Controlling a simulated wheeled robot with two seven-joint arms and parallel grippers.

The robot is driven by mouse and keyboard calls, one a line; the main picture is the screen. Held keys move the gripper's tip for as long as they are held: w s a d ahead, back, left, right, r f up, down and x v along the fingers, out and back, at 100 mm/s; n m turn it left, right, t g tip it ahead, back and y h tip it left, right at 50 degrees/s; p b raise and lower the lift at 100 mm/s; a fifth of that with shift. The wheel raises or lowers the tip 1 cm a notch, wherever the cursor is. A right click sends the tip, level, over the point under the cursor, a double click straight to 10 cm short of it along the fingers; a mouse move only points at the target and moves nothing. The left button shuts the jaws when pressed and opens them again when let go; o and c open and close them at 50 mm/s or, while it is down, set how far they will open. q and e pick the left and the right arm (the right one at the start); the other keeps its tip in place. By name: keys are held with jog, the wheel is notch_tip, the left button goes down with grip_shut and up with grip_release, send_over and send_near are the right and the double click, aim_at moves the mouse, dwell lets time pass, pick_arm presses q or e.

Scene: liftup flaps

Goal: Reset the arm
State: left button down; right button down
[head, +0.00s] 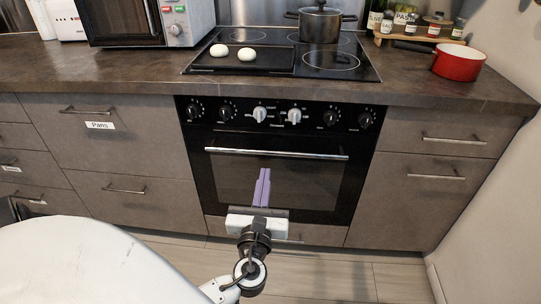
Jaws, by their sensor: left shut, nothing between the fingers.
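My left gripper (262,187) shows in the lower middle of the head view, in front of the oven door. Its two purple fingers are together with nothing between them and point up and away from me. The black oven (280,150) is closed, with a long silver handle across the top of its door. The gripper sits below that handle in the picture. I cannot tell how far it is from the door glass. My right gripper is not in view.
A dark tray (250,66) with two white round items lies on the cooktop (350,72). A black pot (320,24) stands behind. A red pan (458,62) is at the right. A microwave (145,22) stands at the left. Drawers flank the oven; the floor (330,275) looks clear.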

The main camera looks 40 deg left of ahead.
pick_arm(q)
jog(key=shift+s+d, duration=0.15)
jog(key=shift+s, duration=0.05)
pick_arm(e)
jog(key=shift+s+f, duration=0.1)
pick_arm(q)
jog(key=shift+f, duration=0.1)
